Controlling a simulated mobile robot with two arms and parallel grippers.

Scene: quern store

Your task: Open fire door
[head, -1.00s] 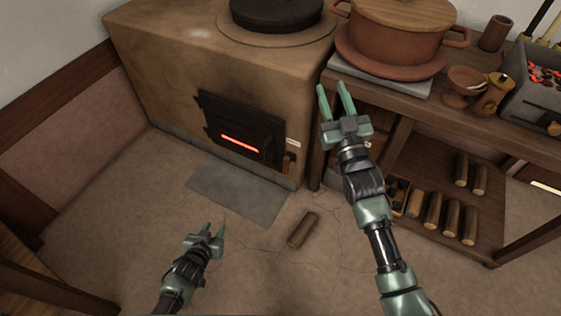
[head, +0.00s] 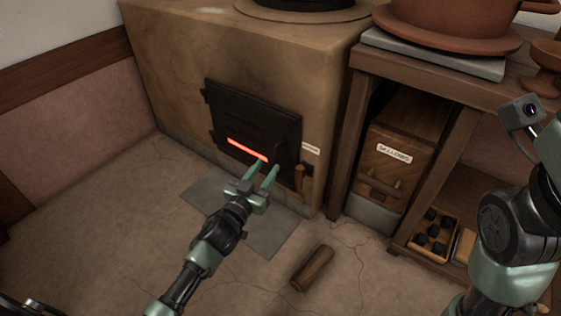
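The fire door (head: 254,120) is a dark metal panel low on the front of the clay stove (head: 190,60). It is shut, and a red glow shows through a slot (head: 247,150) in its lower part. A wooden handle (head: 299,178) stands at its right edge, beside a small pale label. My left gripper (head: 262,178) is open and empty in front of the door's lower right part, to the left of the handle. I cannot tell whether its tips touch the door. My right arm shows at the right edge, but its gripper is out of view.
A metal plate (head: 250,220) lies on the floor before the stove. A log (head: 312,268) lies to its right. A wooden bench (head: 350,120) stands right of the stove, with a labelled drawer box (head: 392,150) and a tray of dark lumps (head: 432,235) beneath. The floor at left is clear.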

